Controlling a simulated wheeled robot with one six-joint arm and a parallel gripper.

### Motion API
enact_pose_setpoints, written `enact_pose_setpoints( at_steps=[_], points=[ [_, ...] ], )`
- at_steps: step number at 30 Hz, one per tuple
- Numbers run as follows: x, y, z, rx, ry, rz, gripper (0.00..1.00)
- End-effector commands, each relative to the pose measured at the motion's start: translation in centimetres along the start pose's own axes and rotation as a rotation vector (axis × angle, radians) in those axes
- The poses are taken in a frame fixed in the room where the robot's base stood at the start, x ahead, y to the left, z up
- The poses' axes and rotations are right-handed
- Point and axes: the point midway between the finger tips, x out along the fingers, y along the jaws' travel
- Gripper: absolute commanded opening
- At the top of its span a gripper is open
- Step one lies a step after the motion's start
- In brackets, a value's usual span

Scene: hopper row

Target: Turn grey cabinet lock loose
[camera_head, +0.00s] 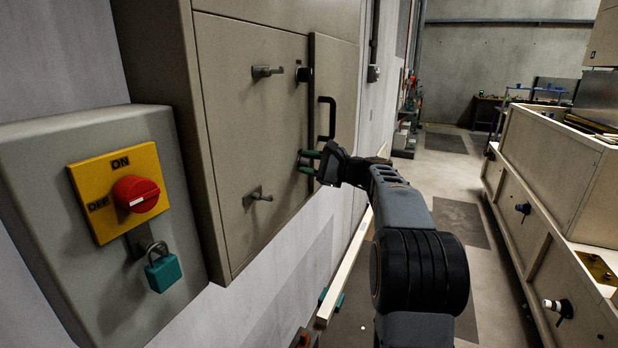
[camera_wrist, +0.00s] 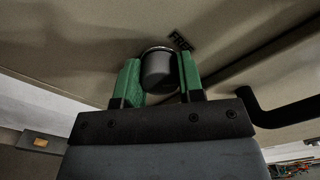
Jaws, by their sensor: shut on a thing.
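The grey cabinet lock (camera_wrist: 159,70) is a dark grey round knob with a pale ring at its base, on the beige cabinet (camera_head: 252,120). In the wrist view it sits between the two green fingers of my gripper (camera_wrist: 160,84), which is shut on it. A label reading "FREE" (camera_wrist: 181,40) shows beside it. In the head view my gripper (camera_head: 309,162) is at the cabinet's lower right, below a black door handle (camera_head: 327,118), and its fingers largely hide the lock. The handle also shows at the right in the wrist view (camera_wrist: 285,112).
A grey switch box (camera_head: 60,250) with a red knob (camera_head: 136,194) and a teal padlock (camera_head: 162,270) is at the left. A beige machine (camera_head: 540,170) stands at the right. The aisle floor is mostly clear.

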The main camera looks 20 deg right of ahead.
Motion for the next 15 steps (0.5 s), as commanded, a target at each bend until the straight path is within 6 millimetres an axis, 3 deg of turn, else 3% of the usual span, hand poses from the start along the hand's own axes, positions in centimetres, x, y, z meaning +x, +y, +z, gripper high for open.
enact_pose_setpoints(
  at_steps=[15],
  points=[
    [0.0,0.37,-0.25,-0.444,0.0,0.001,0.12]
  ],
)
